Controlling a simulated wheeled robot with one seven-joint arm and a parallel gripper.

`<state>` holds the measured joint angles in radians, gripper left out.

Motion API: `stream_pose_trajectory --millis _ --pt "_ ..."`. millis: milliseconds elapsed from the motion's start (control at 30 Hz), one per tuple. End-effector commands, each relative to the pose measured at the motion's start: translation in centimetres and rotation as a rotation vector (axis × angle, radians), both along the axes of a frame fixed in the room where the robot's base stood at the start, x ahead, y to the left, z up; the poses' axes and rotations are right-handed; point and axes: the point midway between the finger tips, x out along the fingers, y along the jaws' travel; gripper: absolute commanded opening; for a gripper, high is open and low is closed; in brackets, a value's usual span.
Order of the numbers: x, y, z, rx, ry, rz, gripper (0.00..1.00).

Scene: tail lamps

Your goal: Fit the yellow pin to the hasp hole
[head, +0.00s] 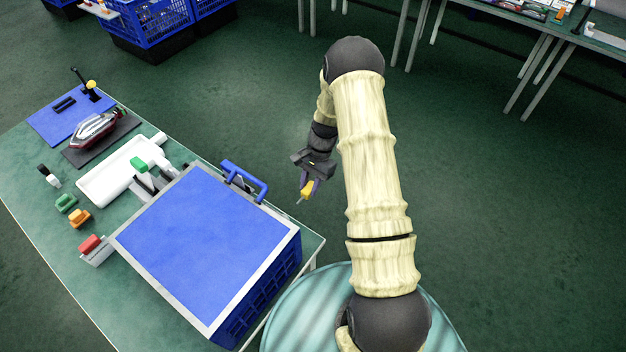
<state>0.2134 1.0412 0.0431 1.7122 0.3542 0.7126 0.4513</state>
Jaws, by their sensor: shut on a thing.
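My gripper (311,180) is shut on the yellow pin (307,188). It holds the pin in the air, just right of the table's edge and to the right of the blue box. The pin's thin tip points down and to the left. The blue box (200,245) has a blue lid with a pale rim and stands on the near end of the table. A blue handle (246,180) rises at its far right edge, with dark metal parts beside it. The hasp hole is too small to make out here.
The green table (30,160) also bears a white tray (108,180), a red lamp (95,130) on a dark mat, and green, orange and red small pieces at the left. Blue crates (155,22) and other tables stand at the back. The floor right of my arm is clear.

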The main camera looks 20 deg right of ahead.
Motion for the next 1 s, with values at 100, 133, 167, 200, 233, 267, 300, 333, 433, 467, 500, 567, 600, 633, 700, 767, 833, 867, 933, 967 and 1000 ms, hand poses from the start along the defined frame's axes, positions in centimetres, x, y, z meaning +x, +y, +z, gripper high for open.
stream_pose_trajectory --millis 100,133,167,200,233,267,300,333,433,467,500,567,600,633,700,767,833,867,933,967,1000 --pt "-0.8 1.0 0.1 0.001 0.002 0.001 0.03" --pt "-0.9 1.3 0.1 0.001 0.002 0.001 0.03" --pt "-1.1 1.5 0.1 0.002 0.002 0.002 0.03" --pt "-1.3 1.8 0.1 0.002 0.001 0.002 0.03" --pt "-1.4 2.0 0.1 0.001 0.001 0.002 0.03" --pt "-1.6 2.2 0.1 0.001 0.001 0.002 0.03" --pt "-1.8 2.4 0.1 0.001 0.001 0.002 0.03" --pt "-1.9 2.5 0.1 0.001 0.001 0.002 0.03" --pt "-2.1 2.9 0.1 0.000 0.000 0.001 0.03" --pt "-2.2 2.9 0.1 0.000 0.000 0.001 0.03" --pt "-2.2 3.0 0.1 0.000 0.000 0.001 0.03" --pt "-2.2 3.0 0.1 0.000 0.000 0.001 0.03" --pt "-2.2 3.0 0.0 0.000 0.000 0.001 0.03" --pt "-2.2 3.0 0.0 0.000 0.000 0.001 0.03" --pt "-2.2 3.0 0.0 0.000 0.000 0.001 0.03" --pt "-2.2 3.0 0.0 0.000 0.000 0.002 0.03" --pt "-2.2 3.0 0.0 0.000 0.000 0.002 0.03" --pt "-2.2 3.0 0.0 0.000 0.000 0.001 0.03" --pt "-2.2 3.0 0.1 0.000 0.000 0.001 0.03" --pt "-2.3 2.9 0.1 0.000 0.000 0.000 0.03" --pt "-2.3 2.8 0.2 0.000 0.000 -0.001 0.03"
